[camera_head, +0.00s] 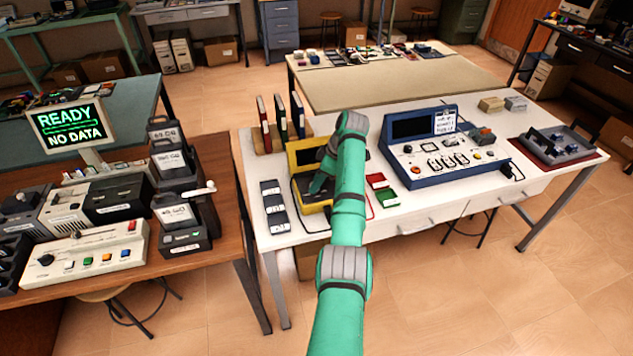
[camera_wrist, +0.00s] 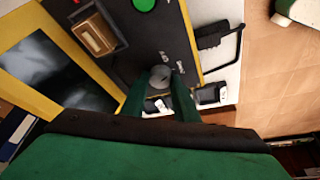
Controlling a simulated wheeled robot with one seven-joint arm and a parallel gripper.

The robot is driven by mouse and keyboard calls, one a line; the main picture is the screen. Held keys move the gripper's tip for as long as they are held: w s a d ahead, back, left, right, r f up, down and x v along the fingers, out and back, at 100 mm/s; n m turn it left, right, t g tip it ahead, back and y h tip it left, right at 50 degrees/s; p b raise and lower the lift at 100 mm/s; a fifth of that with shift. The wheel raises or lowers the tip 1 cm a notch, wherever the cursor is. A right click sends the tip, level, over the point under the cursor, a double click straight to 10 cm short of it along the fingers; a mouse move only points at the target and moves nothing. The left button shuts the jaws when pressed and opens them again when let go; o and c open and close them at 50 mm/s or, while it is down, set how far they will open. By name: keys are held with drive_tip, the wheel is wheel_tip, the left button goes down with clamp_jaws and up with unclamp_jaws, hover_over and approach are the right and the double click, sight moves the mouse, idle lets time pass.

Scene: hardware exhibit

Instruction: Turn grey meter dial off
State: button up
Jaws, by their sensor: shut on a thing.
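The yellow-framed meter (camera_head: 303,153) stands on the white table, with a dark screen and a black front panel. In the wrist view its screen (camera_wrist: 45,65) is on the left, and its small round grey dial (camera_wrist: 160,74) sits on the black panel near printed marks too small to read. My gripper (camera_wrist: 158,88) has its two green fingers on either side of the dial and is shut on it. In the head view my green arm covers the meter's right side, and my gripper (camera_head: 317,184) is over the panel; the dial cannot be made out there.
On the panel, a brown switch (camera_wrist: 94,35) and a green button (camera_wrist: 143,5) lie close by. Books (camera_head: 283,118) stand behind; dark meters (camera_head: 273,205) lie to the left.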

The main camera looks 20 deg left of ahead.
idle(0.6)
drive_tip(key=o, duration=1)
drive_tip(key=shift+o, duration=0.2)
drive_tip(key=v, duration=1)
drive_tip(key=shift+d+r, duration=0.2)
drive_tip(key=shift+r, duration=0.15)
